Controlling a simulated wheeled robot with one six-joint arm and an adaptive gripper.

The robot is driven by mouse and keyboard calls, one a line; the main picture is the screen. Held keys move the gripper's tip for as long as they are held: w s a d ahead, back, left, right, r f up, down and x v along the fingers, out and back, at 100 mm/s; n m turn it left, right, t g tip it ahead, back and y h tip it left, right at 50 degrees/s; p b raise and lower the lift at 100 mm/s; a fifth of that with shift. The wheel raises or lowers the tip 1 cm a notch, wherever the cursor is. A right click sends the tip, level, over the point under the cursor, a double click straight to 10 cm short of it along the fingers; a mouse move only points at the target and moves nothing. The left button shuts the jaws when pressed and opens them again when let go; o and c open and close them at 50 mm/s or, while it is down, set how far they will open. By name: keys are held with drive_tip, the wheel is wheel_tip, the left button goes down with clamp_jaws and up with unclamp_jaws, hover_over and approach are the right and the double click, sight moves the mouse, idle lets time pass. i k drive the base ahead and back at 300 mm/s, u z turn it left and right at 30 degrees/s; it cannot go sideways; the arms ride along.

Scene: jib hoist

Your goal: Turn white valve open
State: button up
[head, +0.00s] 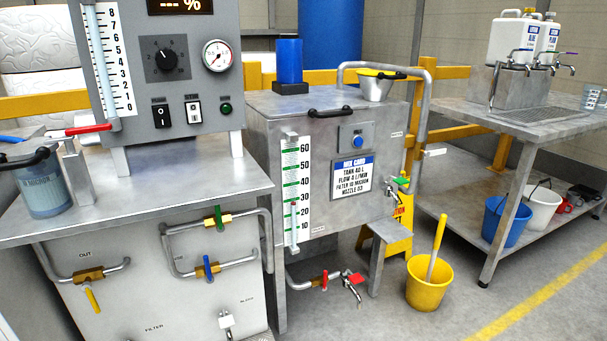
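A small valve with a white handle (227,320) sits low on the pale front panel under the left bench, near the bottom edge of the view. Its lower part is cut off or too small to read. A second white lever-like piece (433,152) sticks out from the grey pipe at the right of the tank. I cannot tell which of the two is the task's white valve, nor the exact turn of either. My gripper is not in view.
The panel (130,305) also carries green (218,217), blue (208,268) and yellow (92,300) valve handles. A metal tank (260,125) stands beside it, with a red-handled tap (355,281) below. A yellow bucket (428,285) stands on the floor. Floor right of it is clear.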

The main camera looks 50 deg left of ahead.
sight(438, 152)
drive_tip(key=u, duration=1.15)
drive_tip(key=i, duration=0.55)
drive_tip(key=z, duration=0.8)
drive_tip(key=i, duration=0.65)
drive_tip(key=u, duration=0.5)
drive_tip(key=i, duration=0.75)
drive_tip(key=u, duration=0.7)
drive_tip(key=k, duration=1.1)
drive_tip(key=z, duration=0.7)
drive_tip(key=i, duration=0.3)
drive_tip(key=z, duration=0.15)
